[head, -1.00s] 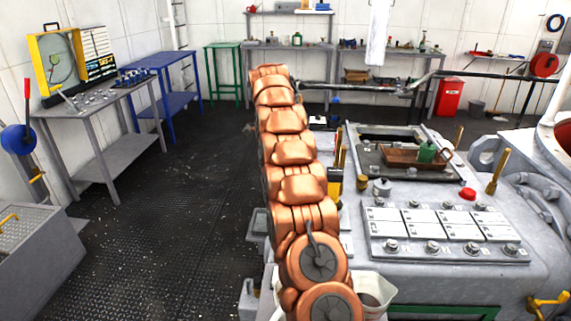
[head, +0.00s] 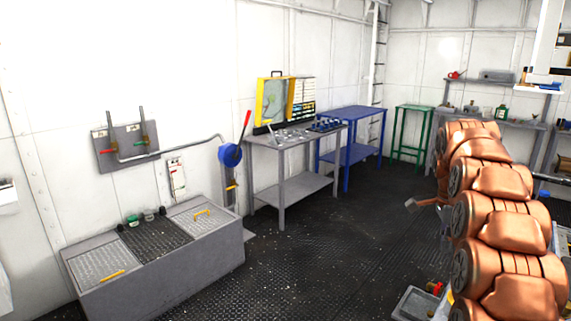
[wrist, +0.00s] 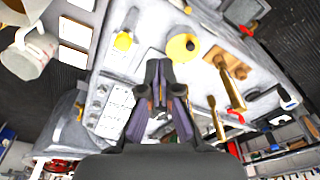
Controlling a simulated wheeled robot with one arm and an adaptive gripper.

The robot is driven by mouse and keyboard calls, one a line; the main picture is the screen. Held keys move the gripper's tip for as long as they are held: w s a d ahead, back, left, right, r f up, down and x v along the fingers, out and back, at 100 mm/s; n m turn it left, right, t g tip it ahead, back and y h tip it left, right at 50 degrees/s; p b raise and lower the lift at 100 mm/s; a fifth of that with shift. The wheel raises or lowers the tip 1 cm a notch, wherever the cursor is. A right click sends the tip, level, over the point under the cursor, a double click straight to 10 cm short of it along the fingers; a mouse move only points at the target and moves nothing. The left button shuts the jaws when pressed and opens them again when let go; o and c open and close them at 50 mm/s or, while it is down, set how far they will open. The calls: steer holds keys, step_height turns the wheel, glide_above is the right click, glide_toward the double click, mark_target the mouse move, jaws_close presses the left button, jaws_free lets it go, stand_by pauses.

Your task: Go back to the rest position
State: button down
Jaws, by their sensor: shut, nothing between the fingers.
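My gripper (wrist: 160,70) shows in the wrist view, with its dark fingers together and nothing between them. Behind it is a grey console (wrist: 200,77) with white panels, yellow knobs and brass levers, seen at a tilt. The gripper looks apart from the console, but the distance is hard to tell. In the head view my copper-coloured arm stands at the right edge. I cannot make out the gripper there.
A low grey chest (head: 190,268) stands at the left wall. Beyond it are a grey table (head: 310,187), a blue table (head: 350,112) and a green stand (head: 413,108). A pale mug (wrist: 30,55) shows in the wrist view.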

steer(key=s+a+r+n+p, duration=0.25)
steer(key=s+a+n, duration=0.75)
steer(key=s+a, duration=0.55)
steer(key=s+a+f+n, duration=0.1)
steer(key=s+a+n, duration=0.1)
steer(key=s, duration=0.6)
steer(key=s+a+f+n+g+y+p, duration=0.1)
steer(key=s+n, duration=0.3)
steer(key=s, duration=0.5)
steer(key=s+a+f+n, duration=0.3)
steer(key=s+a+n, duration=0.1)
steer(key=s, duration=0.4)
steer(key=shift+s+f+g, duration=0.25)
steer(key=shift+s+g, duration=0.05)
steer(key=shift+s, duration=0.05)
